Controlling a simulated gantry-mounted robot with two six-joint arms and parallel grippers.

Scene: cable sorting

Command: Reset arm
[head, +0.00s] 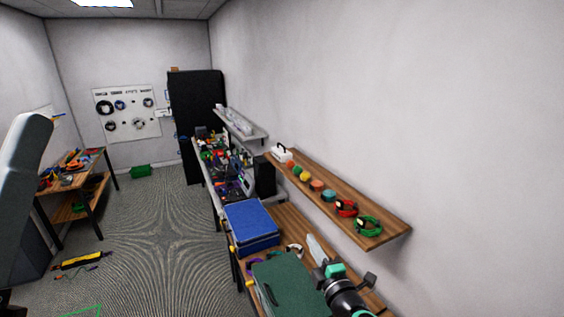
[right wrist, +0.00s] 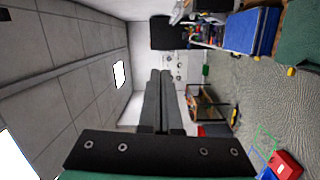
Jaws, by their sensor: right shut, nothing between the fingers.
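My right gripper (head: 314,243) is in the lower right of the head view, over the wooden bench beside the wall. In the right wrist view its two dark fingers (right wrist: 159,74) lie together, shut and empty, pointing towards the far end of the room. It appears to touch nothing. A large grey link of my left arm stands at the left edge of the head view; the left gripper is not in view.
A green case (head: 283,287) and a blue case (head: 251,224) lie on the bench near my right arm. A wooden shelf (head: 386,226) with several cable coils juts from the wall at right. A yellow-black tool (head: 78,260) lies on the floor. Open carpet fills the middle.

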